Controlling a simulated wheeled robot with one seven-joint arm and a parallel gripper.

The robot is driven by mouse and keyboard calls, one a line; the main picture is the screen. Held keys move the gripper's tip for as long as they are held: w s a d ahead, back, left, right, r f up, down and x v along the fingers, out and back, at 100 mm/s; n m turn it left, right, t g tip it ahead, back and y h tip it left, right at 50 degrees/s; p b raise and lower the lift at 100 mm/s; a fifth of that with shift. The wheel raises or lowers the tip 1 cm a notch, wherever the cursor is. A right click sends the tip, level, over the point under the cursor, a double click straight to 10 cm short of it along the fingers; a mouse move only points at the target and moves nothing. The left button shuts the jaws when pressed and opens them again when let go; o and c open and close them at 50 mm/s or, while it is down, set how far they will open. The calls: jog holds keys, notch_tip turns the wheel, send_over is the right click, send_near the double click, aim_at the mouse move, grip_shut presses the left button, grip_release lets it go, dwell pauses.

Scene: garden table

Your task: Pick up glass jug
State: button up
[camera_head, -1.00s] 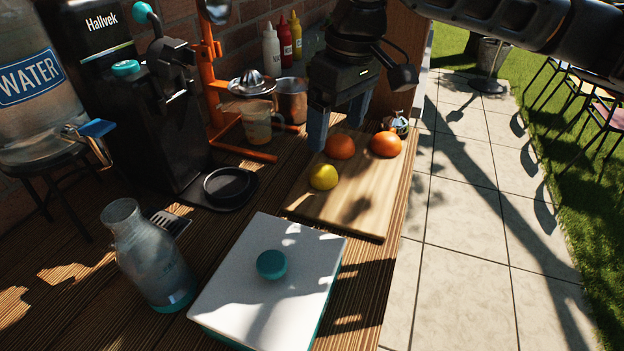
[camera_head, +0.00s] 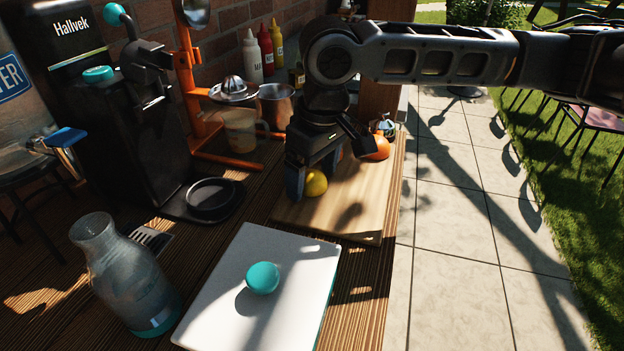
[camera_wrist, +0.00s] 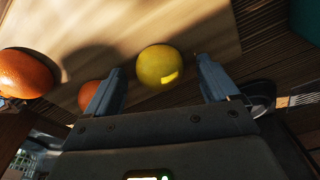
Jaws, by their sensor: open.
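A clear glass jug (camera_head: 241,128) with a handle stands under the orange juicer at the back, partly filled with something brownish. A clear glass carafe (camera_head: 122,274) with a teal base stands upright at the front left. My gripper (camera_head: 313,177) is open over the cutting board, to the right of and nearer than the handled jug. Its fingers point down around a yellow lemon (camera_head: 316,184); contact cannot be told. In the wrist view, the lemon (camera_wrist: 160,66) shows between the spread fingertips (camera_wrist: 160,76). The handled jug cannot be made out there.
Oranges (camera_head: 376,147) lie on the cutting board (camera_head: 350,212). The juicer frame (camera_head: 184,85) and a metal cup (camera_head: 276,106) stand close to the handled jug. A black coffee machine (camera_head: 125,135) is at left.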

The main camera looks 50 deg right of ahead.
aim_at(318, 170)
jog(key=c, duration=1.2)
jog(key=shift+o, duration=0.2)
jog(key=shift+r, duration=0.5)
jog(key=r, duration=0.1)
jog(key=d+r, duration=0.1)
jog(key=r, duration=0.1)
jog(key=shift+s+d+r, duration=0.15)
jog(key=shift+s+r, duration=0.2)
jog(key=s+d+r, duration=0.5)
jog(key=d+r, duration=0.1)
jog(key=d, duration=0.2)
jog(key=shift+s+d+r+b, duration=0.2)
jog(key=shift+s+b, duration=0.1)
jog(key=shift+s, duration=0.1)
